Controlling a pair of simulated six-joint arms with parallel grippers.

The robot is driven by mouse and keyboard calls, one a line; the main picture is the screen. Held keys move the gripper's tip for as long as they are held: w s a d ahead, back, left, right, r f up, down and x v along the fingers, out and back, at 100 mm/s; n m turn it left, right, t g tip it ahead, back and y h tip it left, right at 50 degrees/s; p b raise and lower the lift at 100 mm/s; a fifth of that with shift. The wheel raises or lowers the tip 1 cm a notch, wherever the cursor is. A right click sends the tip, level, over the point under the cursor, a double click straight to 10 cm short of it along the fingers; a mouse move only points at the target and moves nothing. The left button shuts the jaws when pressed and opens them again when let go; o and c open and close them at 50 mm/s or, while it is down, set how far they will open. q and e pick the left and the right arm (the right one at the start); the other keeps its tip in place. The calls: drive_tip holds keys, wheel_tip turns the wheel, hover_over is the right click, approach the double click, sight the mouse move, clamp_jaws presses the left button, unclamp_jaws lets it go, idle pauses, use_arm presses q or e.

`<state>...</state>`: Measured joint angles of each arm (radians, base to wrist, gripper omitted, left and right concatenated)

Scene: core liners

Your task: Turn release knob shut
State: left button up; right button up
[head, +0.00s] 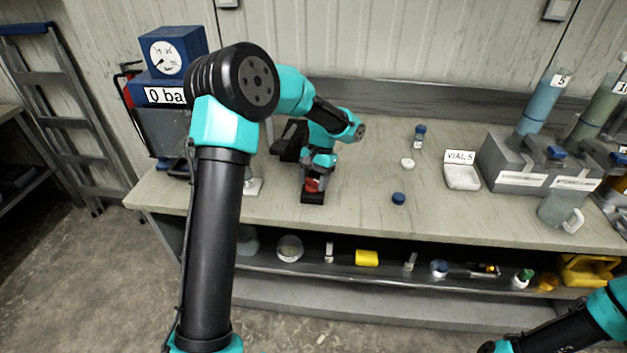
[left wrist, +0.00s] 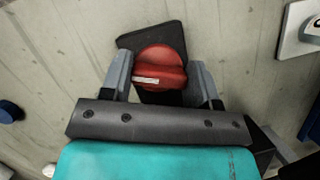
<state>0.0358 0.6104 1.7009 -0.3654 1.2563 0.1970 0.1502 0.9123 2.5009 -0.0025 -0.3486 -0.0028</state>
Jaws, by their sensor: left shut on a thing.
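The release knob (left wrist: 160,66) is red and round with a raised grip bar and a small white mark, set on a dark base plate (left wrist: 150,38). In the head view the knob (head: 314,184) shows low on the bench, partly covered by my gripper, with its black base (head: 312,198) below. My left gripper (left wrist: 160,78) has its two grey fingers on either side of the knob and is shut on it. In the head view my left gripper (head: 318,172) points down at the knob. My right gripper is not in view; only part of my right arm shows at lower right.
A blue gauge (head: 166,54) stands at the left. A white bottle cap (head: 407,162), a blue cap (head: 398,198), a vial (head: 419,134) and a VIAL 5 tray (head: 462,178) lie to the right. Grey holders with cylinders (head: 540,100) stand farther right. The bench between knob and caps is clear.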

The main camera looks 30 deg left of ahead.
use_arm(q)
drive_tip(key=m+y, duration=0.1)
drive_tip(key=m, duration=0.2)
drive_tip(key=m+y, duration=0.1)
drive_tip(key=m, duration=0.2)
drive_tip(key=shift+t+y, duration=0.3)
drive_tip(key=shift+t, duration=0.1)
drive_tip(key=m+t, duration=0.1)
drive_tip(key=m, duration=0.2)
drive_tip(key=m+t+y, duration=0.1)
drive_tip(key=m, duration=0.3)
drive_tip(key=shift+y, duration=0.3)
drive_tip(key=o, duration=0.9)
drive_tip(key=v, duration=1.7)
drive_tip(key=shift+r, duration=0.25)
drive_tip(key=shift+d, duration=0.1)
